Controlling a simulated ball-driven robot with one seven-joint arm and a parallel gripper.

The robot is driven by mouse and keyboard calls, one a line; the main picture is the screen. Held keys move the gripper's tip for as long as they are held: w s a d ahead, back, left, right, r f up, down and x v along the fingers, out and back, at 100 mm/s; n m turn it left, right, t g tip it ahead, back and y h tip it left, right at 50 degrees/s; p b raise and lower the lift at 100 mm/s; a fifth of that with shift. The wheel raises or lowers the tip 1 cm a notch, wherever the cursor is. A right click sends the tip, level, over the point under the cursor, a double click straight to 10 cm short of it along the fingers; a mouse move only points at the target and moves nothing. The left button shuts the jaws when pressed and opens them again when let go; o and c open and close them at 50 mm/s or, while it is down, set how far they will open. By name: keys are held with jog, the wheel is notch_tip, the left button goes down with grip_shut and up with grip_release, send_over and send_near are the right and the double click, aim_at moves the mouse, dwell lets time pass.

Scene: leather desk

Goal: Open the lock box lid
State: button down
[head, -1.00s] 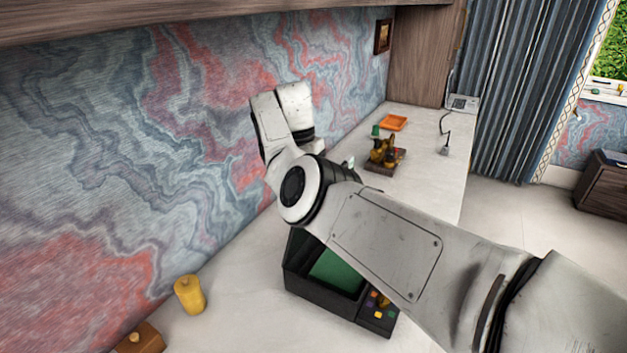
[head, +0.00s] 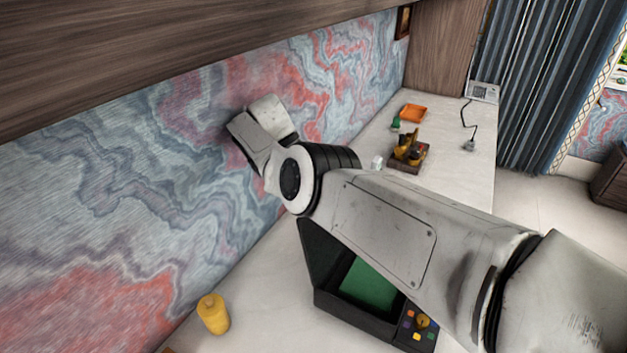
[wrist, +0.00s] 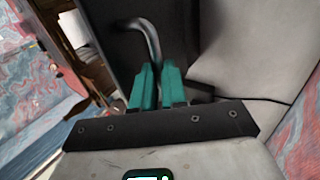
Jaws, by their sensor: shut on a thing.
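The lock box (head: 338,302) is black with a green inside and sits on the pale desk in the head view. Its black lid (head: 317,252) stands raised at the box's left side, and my arm hides part of it. A panel with coloured buttons and a round knob (head: 420,325) is at the box's right front. In the wrist view, my gripper (wrist: 158,68) has its teal fingers shut on a bent grey metal handle (wrist: 147,32) in front of a dark panel, which looks like the lid.
A yellow canister (head: 213,314) stands left of the box. Farther along the desk are a wooden stand with brass pieces (head: 408,152), a small green item (head: 396,123) and an orange tray (head: 413,112). The patterned wall (head: 130,220) runs close behind the desk.

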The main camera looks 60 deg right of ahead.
jog(key=shift+a+f, duration=0.2)
jog(key=shift+f, duration=0.45)
jog(key=c, duration=1.2)
grip_release()
jog(key=shift+w+r, duration=0.1)
jog(key=shift+o, duration=0.2)
jog(key=shift+r, duration=0.1)
jog(key=shift+r, duration=0.1)
